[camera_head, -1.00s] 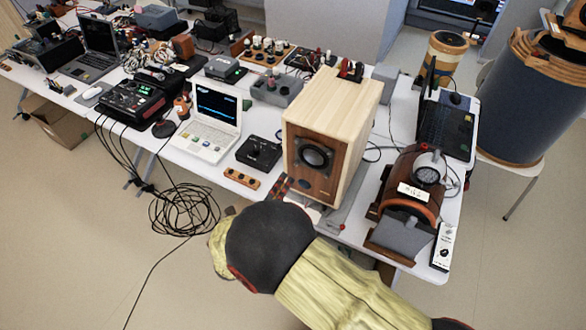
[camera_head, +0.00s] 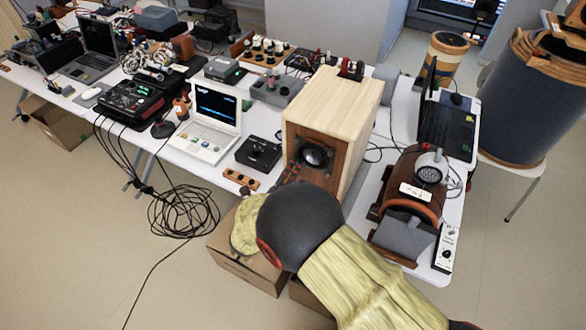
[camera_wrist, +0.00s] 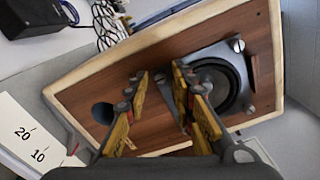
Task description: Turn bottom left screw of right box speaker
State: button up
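The box speaker (camera_head: 335,95) stands upright on the table, with a pale wooden top and brown front. Its dark cone in a grey square plate also shows in the wrist view (camera_wrist: 228,85), where the speaker front (camera_wrist: 90,85) looks tilted. Screw heads show at the plate's corners, one at upper right (camera_wrist: 237,45) and one at lower right (camera_wrist: 251,109). A small screw head (camera_wrist: 160,77) shows between my fingertips. My gripper (camera_wrist: 160,73) is open, its yellow fingers either side of that screw; contact cannot be told. The lower-left plate corner is partly hidden by a finger.
A black box (camera_head: 258,153) and an orange strip (camera_head: 241,180) lie left of the speaker. A brown rounded device (camera_head: 415,180) stands close on its right. A white numbered sheet (camera_wrist: 30,135) shows at lower left in the wrist view. Cardboard boxes (camera_head: 245,262) stand below.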

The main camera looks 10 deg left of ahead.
grip_shut()
dwell(0.6)
jog(key=shift+f+m+b, duration=0.1)
jog(key=shift+m+b, duration=2)
jog(key=shift+m, duration=6.8)
jog(key=shift+o, duration=0.9)
grip_release()
